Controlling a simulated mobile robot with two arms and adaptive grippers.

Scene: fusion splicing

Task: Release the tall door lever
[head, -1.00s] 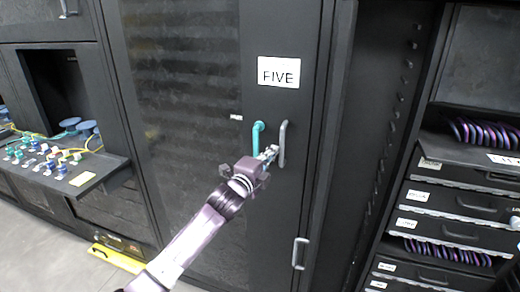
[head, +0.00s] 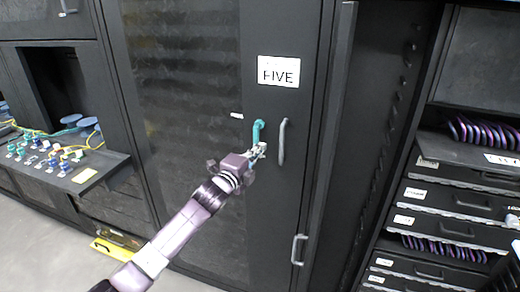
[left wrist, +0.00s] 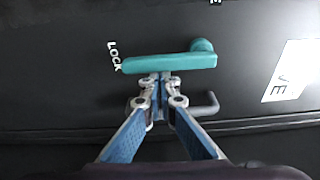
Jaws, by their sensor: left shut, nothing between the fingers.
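The teal door lever (head: 257,132) is on the tall black door (head: 190,120) under the FIVE sign (head: 279,72). It hangs down from its pivot. In the left wrist view the lever (left wrist: 170,63) lies crosswise, with its free end beside the word LOCK (left wrist: 114,56). My left gripper (head: 258,150) is shut and empty at the lever's lower part. In the wrist view its fingertips (left wrist: 161,80) meet the lever's edge on the grey handle's side; I cannot tell whether they touch. The door looks closed. My right gripper is out of view.
A grey pull handle (head: 282,142) stands just right of the lever, and another handle (head: 299,250) is lower on the door. Drawers (head: 455,200) and purple cable coils (head: 485,133) are at right. A shelf with colored connectors (head: 55,160) is at left.

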